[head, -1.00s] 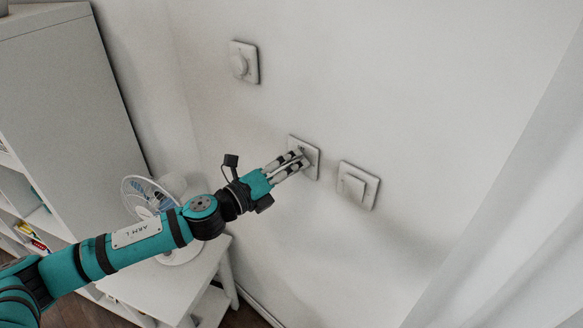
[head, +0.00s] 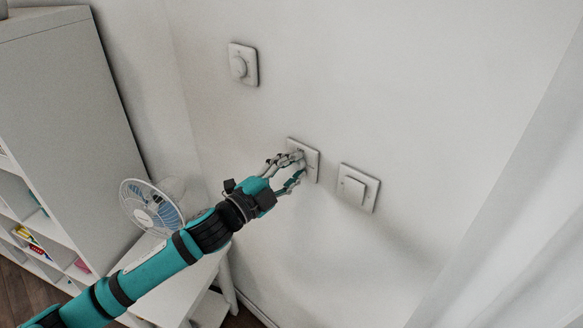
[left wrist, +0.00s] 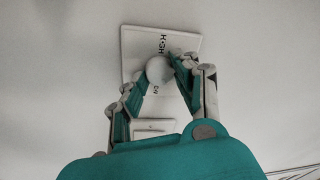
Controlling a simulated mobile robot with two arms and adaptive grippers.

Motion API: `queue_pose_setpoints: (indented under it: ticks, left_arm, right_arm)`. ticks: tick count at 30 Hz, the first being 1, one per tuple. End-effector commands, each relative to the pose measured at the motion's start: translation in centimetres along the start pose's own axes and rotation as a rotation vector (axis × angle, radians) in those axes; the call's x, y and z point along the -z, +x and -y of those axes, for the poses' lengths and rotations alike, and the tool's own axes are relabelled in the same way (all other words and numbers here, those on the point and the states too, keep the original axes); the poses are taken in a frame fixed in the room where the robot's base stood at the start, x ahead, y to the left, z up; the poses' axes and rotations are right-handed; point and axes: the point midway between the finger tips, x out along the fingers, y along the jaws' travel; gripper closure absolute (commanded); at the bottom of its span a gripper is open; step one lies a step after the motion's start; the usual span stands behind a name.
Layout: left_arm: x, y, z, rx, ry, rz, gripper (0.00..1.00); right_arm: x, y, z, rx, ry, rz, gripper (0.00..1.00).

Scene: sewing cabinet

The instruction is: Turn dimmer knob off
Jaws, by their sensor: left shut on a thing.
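The dimmer plate (head: 312,170) is the middle one of three white wall plates. In the left wrist view its round pale knob (left wrist: 158,68) sits on the plate (left wrist: 188,46), with dark lettering above and below it. My left gripper (head: 301,171) is at this plate. The wrist view shows its two fingers (left wrist: 157,78) on either side of the knob, shut on it. In the head view the fingers hide most of the knob. My right gripper is in neither view.
A plate with a round knob (head: 238,66) is at the upper left. A square switch plate (head: 359,188) is close on the right. A white curtain (head: 520,250) hangs at the right.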

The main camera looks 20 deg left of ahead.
Motion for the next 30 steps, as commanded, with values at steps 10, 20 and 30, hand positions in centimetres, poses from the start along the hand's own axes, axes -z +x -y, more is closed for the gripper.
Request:
queue_pose_setpoints:
  ticks: [10, 20, 30]
  left_arm:
    - [0.1, 0.0, 0.1, 0.027, -0.332, 0.027, 1.0]
    - [0.1, 0.0, 0.1, 0.052, -0.628, 0.05, 1.0]
    - [0.1, 0.0, 0.1, 0.068, -0.836, 0.065, 1.0]
  right_arm:
    - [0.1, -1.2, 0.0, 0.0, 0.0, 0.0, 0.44]
    - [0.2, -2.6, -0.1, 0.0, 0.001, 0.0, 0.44]
    - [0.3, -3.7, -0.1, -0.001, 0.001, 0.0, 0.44]
